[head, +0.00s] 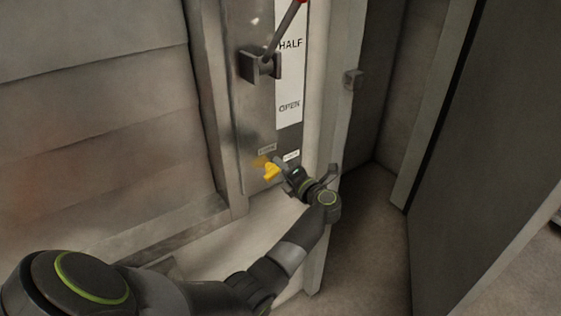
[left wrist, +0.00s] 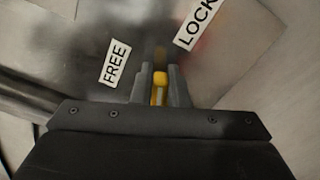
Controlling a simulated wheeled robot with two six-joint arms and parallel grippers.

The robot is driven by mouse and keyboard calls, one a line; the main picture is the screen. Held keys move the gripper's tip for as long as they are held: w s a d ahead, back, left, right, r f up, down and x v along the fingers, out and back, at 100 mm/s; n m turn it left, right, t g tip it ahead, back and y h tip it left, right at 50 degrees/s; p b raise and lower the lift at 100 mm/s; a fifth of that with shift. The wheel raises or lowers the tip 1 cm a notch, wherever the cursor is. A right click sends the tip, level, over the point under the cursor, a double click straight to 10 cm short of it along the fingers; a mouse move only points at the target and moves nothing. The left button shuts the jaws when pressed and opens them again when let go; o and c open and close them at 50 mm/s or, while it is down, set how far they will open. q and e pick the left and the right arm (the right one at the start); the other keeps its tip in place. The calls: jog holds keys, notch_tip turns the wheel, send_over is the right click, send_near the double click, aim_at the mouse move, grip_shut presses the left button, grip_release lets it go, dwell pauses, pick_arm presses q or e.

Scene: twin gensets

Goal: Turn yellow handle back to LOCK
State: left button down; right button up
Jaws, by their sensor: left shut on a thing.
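The yellow handle (head: 270,171) sits low on the grey metal panel, below the HALF/OPEN strip. My left gripper (head: 279,166) is at the handle from the right. In the left wrist view the yellow handle (left wrist: 160,87) is between the two fingers of my left gripper (left wrist: 160,88), which are shut on it. The FREE label (left wrist: 115,64) lies left of the handle and the LOCK label (left wrist: 196,23) lies above right of it. The handle's pivot is mostly hidden. My right gripper is not in view.
A grey lever (head: 281,36) with a red end rises from a bracket (head: 260,66) above the handle, beside the white HALF/OPEN strip (head: 289,75). A dark door panel (head: 484,150) stands to the right. Bare floor (head: 365,235) lies between it and the cabinet.

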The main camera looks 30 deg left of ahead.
pick_arm(q)
jog(key=shift+w+f+m+p, duration=0.15)
jog(key=shift+m+p, duration=0.15)
jog(key=shift+m, duration=0.45)
jog(key=shift+s+f+m+p, duration=0.15)
jog(key=shift+m+p, duration=0.2)
jog(key=shift+m, duration=0.35)
jog(key=shift+w+f+m+p, duration=0.15)
jog(key=shift+m+p, duration=0.15)
jog(key=shift+m, duration=0.45)
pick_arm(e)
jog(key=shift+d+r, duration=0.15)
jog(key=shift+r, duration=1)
pick_arm(q)
jog(key=c, duration=1.4)
grip_release()
jog(key=shift+f, duration=0.1)
jog(key=shift+c, duration=0.2)
jog(key=shift+d, duration=0.1)
